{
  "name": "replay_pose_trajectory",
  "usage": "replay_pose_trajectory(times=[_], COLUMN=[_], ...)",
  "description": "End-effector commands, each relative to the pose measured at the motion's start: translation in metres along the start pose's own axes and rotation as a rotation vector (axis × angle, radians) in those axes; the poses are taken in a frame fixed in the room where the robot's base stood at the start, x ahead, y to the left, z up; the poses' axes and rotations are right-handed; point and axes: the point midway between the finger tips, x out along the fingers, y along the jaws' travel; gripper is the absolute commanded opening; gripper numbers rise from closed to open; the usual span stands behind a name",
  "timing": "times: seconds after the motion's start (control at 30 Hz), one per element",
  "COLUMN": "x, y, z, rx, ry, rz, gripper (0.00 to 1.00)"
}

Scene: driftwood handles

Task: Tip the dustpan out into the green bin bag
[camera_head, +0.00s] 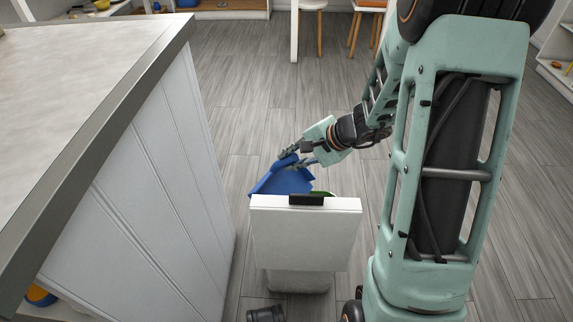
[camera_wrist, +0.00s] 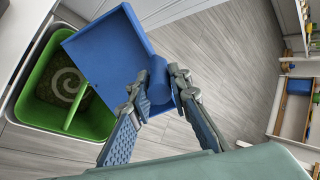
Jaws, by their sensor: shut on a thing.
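The blue dustpan (camera_head: 282,182) is in my gripper (camera_head: 304,160), partly behind the white bin's panel (camera_head: 305,232). In the wrist view my gripper (camera_wrist: 160,92) is shut on the handle of the dustpan (camera_wrist: 108,48). The visible pan face looks bare. The green bin bag (camera_wrist: 42,78) lines the white bin at the left, its mouth open. A dark brownish mass with a pale swirl (camera_wrist: 68,84) lies inside the bag. The pan's left corner overlaps the bag's edge in this view. In the head view only a sliver of green bag (camera_head: 322,193) shows.
A white-sided counter (camera_head: 150,170) with a grey edge stands close at the left. A dark cylinder (camera_head: 265,314) lies on the floor by the bin. Stools (camera_head: 365,25) and shelves are at the back. The wooden floor (camera_head: 250,80) beyond the bin is clear.

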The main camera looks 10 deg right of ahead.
Motion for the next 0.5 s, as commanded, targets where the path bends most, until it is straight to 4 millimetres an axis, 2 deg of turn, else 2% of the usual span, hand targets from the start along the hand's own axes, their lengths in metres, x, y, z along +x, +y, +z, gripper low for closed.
replay_pose_trajectory(times=[0.13, 0.5], x=[-0.003, -0.031], y=[0.008, 0.032], z=[-0.002, -0.007], rx=[0.0, 0.007], ry=[-0.004, -0.04], rz=[-0.038, -0.222], gripper=[0.0, 0.0])
